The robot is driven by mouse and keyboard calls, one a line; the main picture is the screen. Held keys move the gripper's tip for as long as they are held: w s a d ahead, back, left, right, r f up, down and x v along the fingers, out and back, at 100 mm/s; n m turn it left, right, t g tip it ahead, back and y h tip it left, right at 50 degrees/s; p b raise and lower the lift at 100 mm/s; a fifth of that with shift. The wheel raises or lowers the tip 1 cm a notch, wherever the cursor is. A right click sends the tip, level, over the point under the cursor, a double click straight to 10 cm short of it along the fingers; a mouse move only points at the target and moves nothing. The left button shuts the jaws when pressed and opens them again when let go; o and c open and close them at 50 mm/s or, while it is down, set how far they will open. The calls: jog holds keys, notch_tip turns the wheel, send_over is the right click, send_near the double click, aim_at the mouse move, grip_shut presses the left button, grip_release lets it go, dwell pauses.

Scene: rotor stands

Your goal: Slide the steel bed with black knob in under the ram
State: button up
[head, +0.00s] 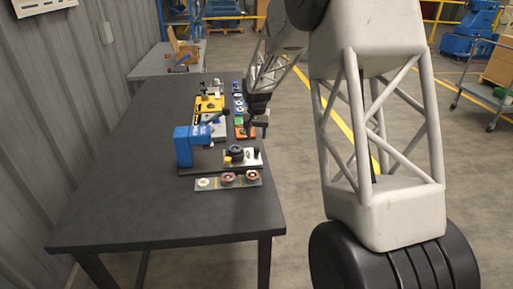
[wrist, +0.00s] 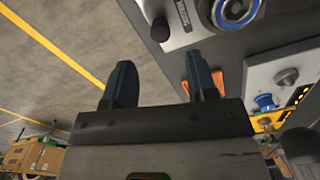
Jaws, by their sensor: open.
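The steel bed (head: 250,164) with a black knob carries a dark blue ring and lies to the right of the blue press (head: 185,146). In the wrist view the steel bed (wrist: 185,12) is cut by the top edge. Its black knob (wrist: 160,31) sits at the bed's end, ahead of my fingers. My gripper (head: 258,133) is behind the bed in the head view. In the wrist view my gripper (wrist: 163,82) is open, its two fingers apart with nothing between them. The ram under the blue press head is not clearly visible.
A yellow press (head: 208,103) stands farther back with another steel plate (wrist: 262,73) and a grey knob. An orange part (wrist: 206,82) lies near my right finger. A strip with several rings (head: 214,184) lies in front. The table's front (head: 130,215) is clear.

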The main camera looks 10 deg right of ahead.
aim_at(257, 148)
jog(key=shift+f, duration=3.4)
grip_shut()
